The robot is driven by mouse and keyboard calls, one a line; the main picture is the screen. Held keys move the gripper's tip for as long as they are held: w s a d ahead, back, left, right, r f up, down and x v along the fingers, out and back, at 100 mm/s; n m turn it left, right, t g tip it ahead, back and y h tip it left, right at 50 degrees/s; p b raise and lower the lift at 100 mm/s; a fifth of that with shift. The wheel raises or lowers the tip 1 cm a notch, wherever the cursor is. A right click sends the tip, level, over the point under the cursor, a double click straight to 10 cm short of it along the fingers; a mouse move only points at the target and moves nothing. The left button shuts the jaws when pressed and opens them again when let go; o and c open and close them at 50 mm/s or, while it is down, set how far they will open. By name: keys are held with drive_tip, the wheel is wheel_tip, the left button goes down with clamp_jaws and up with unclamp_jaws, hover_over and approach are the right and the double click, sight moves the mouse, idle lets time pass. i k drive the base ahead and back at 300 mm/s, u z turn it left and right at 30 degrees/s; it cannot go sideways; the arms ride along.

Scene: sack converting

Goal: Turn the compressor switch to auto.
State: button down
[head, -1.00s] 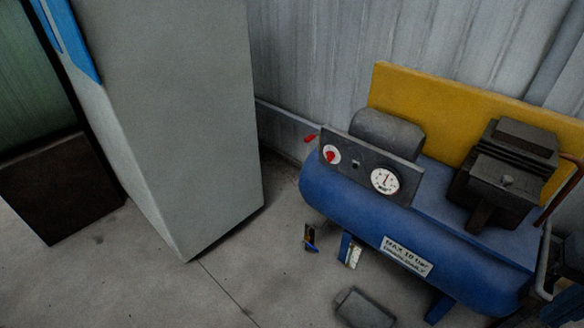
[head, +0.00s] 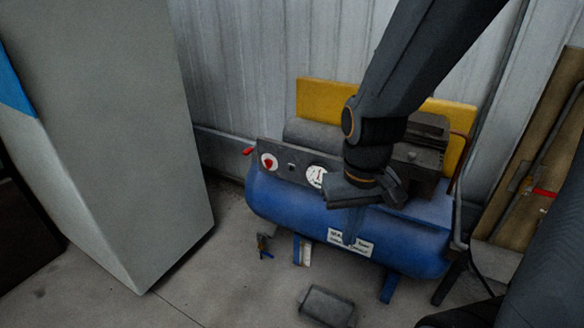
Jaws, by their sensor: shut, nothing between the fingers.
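The compressor (head: 300,205) is a blue horizontal tank on the floor, with a dark control panel (head: 300,158) on its upper left. On the panel are a white round dial with a red knob (head: 268,162), which looks like the switch, and a white pressure gauge (head: 316,176). The knob's setting is too small to read. My arm hides part of the motor and the panel's right end.
A tall grey cabinet (head: 110,130) stands at the left. A yellow guard (head: 318,98) and a corrugated wall (head: 270,50) are behind the compressor. A dark block (head: 327,306) lies on the floor in front. A wooden board (head: 535,150) leans at the right. Floor between cabinet and compressor is mostly clear.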

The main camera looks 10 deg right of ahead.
sight(268, 163)
drive_tip(key=k, duration=0.5)
drive_tip(key=u, duration=1.25)
drive_tip(key=i, duration=0.95)
drive_tip(key=z, duration=1.85)
